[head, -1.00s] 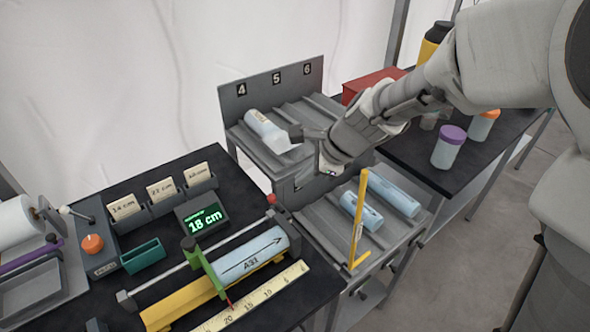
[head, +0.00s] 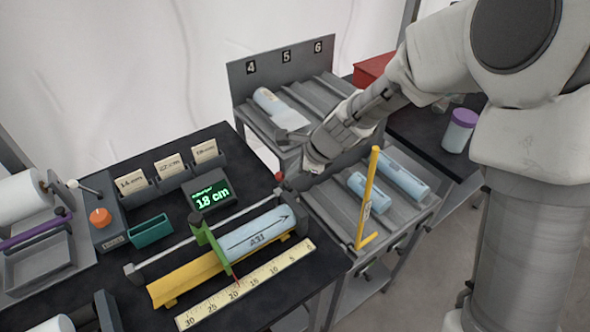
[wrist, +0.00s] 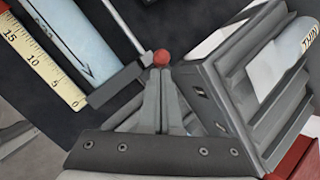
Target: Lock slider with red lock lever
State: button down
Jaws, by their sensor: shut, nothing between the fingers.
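The red lock lever (head: 279,177) shows as a red knob at the far right end of the slider rail. It also shows in the wrist view (wrist: 161,58), straight above my fingertips. My gripper (head: 290,184) is shut and empty, its tips right beside the knob in the head view. In the wrist view the closed fingers (wrist: 161,78) appear to meet the knob's lower edge; I cannot tell whether they touch. The green slider (head: 208,238) stands on the rail at the left end of a blue roll marked A31 (head: 262,232). The lever's lower part is hidden.
The roll lies in a yellow cradle (head: 165,293) behind a ruler (head: 262,282). A display (head: 209,194) reads 18 cm. A grey rack (head: 240,85) stands close to my gripper. A yellow upright bracket (head: 368,200) stands at the right.

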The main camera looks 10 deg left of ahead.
jog(key=shift+s+a+f, duration=0.2)
jog(key=shift+s+a, duration=0.5)
jog(key=shift+a, duration=0.15)
jog(key=shift+w, duration=0.1)
